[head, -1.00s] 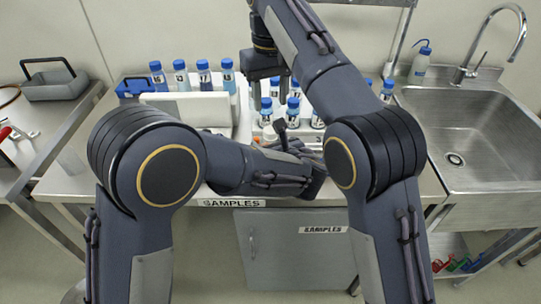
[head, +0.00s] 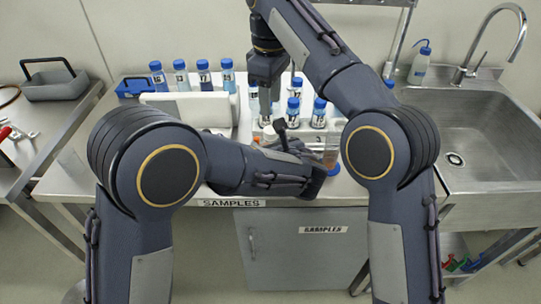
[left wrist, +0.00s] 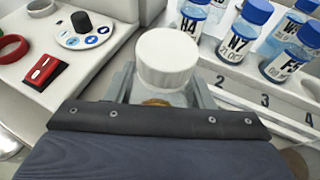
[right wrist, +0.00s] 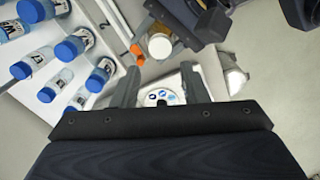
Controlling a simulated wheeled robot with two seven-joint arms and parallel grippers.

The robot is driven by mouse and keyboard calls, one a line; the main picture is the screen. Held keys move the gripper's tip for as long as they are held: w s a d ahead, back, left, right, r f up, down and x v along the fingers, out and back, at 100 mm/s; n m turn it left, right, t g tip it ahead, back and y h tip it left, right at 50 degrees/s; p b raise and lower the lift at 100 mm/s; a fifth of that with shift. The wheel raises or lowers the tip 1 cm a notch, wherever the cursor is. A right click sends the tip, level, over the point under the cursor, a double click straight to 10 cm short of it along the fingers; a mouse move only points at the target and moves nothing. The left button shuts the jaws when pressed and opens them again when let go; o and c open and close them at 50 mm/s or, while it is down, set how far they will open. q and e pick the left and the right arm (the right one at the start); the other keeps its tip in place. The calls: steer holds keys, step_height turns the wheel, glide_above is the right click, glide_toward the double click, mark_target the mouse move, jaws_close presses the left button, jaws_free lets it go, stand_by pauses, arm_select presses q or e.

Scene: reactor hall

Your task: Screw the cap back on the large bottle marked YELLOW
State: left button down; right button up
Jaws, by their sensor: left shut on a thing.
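My left gripper (left wrist: 160,95) is shut on a small amber bottle with a white ribbed lid (left wrist: 167,58). The lid stands up between its fingers, and the bottle's marking is hidden. The right wrist view also shows this white lid (right wrist: 160,46) beside my left gripper. My right gripper (right wrist: 163,82) is open and empty, pointing down; in the head view it is above the bench (head: 265,112), behind the left one. An amber object (head: 331,158) with blue below it shows past my left gripper in the head view. I cannot read the word YELLOW anywhere.
Several blue-capped sample bottles (head: 294,105) stand in a numbered white rack close to both grippers. More stand at the back left (head: 181,66). A white device with a black knob (left wrist: 83,24) and a red switch (left wrist: 43,70) is nearby. A steel sink (head: 470,135) is at right.

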mark_target(271, 130)
steer(key=shift+f, duration=3.85)
steer(key=c, duration=0.8)
steer(key=m, duration=0.8)
steer(key=o, duration=1.1)
